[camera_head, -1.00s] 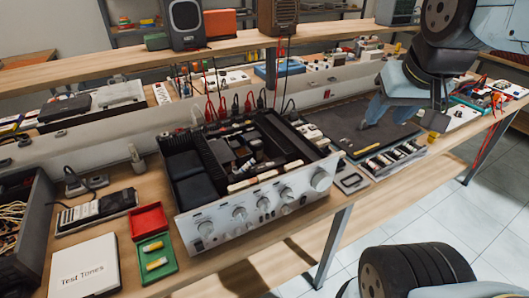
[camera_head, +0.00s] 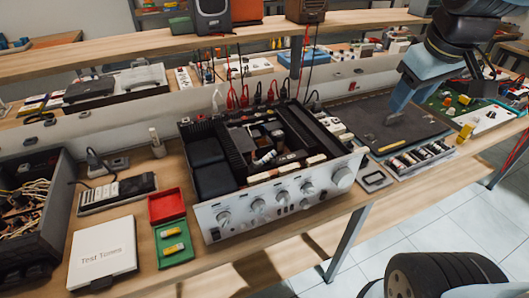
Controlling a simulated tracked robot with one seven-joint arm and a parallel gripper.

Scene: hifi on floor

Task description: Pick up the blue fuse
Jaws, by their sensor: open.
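I cannot make out a clearly blue fuse. Two small yellow cylinders that look like fuses, the upper one (camera_head: 172,232) and the lower one (camera_head: 174,249), lie in the green tray (camera_head: 178,261). The adjoining red tray (camera_head: 168,207) looks empty. A small pale cylinder (camera_head: 265,158) lies inside the open amplifier (camera_head: 265,208); its colour is hard to tell. My gripper (camera_head: 393,117) is open over the dark mat (camera_head: 415,133), right of the amplifier and far from the trays. Its fingers partly overlap, and I see nothing held.
A white "Test Tones" box (camera_head: 101,252) and a dark meter (camera_head: 117,194) are left of the trays. A dark bin of cables (camera_head: 30,210) stands at far left. A component rack (camera_head: 420,158) lies before the mat. A raised shelf runs behind.

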